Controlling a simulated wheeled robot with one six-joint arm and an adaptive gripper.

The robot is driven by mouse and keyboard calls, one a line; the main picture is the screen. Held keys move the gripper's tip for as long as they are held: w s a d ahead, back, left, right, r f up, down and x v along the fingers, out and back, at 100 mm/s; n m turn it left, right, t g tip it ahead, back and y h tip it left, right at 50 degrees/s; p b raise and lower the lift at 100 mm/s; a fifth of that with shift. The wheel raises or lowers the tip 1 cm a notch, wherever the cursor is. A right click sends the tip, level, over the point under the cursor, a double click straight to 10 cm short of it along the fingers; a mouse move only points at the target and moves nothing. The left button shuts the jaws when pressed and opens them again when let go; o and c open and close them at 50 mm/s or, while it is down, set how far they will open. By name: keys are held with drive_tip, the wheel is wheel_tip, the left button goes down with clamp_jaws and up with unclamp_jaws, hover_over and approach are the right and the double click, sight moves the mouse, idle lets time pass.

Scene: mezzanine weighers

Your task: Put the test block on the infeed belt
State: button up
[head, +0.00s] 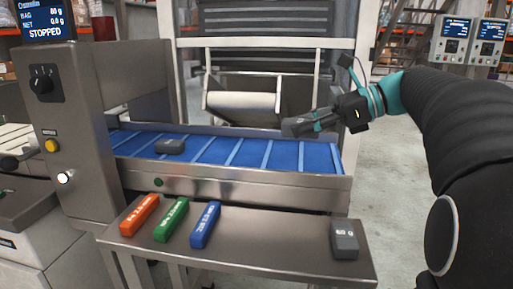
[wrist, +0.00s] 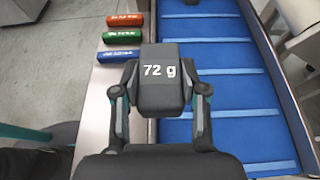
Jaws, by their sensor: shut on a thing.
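My gripper (head: 314,123) is shut on a dark grey block (head: 295,127), above the right part of the blue infeed belt (head: 232,152). In the wrist view the held block (wrist: 160,68) reads "72 g" and sits between both fingers, with blue belt below and to the right. I cannot tell its exact height above the belt. Another dark grey block (head: 170,146) lies on the left part of the belt. A third grey block (head: 344,239), with a gram marking too small to read surely, stands at the right end of the steel shelf.
Orange (head: 139,215), green (head: 171,220) and blue (head: 205,225) bars lie on the steel shelf (head: 265,245) in front of the belt. The machine's display (head: 48,18) reads "STOPPED". A metal frame with a roller (head: 242,103) stands behind the belt.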

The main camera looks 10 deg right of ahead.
drive_tip(key=b, duration=0.1)
hover_over(281, 160)
wheel_tip(281, 160, down, 6)
drive_tip(key=shift+f, duration=0.2)
drive_tip(key=shift+f+b, duration=0.7)
drive_tip(key=shift+f, duration=1.3)
drive_tip(key=shift+f, duration=0.1)
drive_tip(key=o, duration=1.2)
drive_tip(key=shift+c, duration=0.2)
drive_tip(key=shift+d+r, duration=0.1)
drive_tip(key=shift+r, duration=0.1)
drive_tip(key=p+v, duration=0.2)
drive_tip(key=v, duration=0.9)
drive_tip(key=shift+s+d+r, duration=0.15)
drive_tip(key=shift+d, duration=0.15)
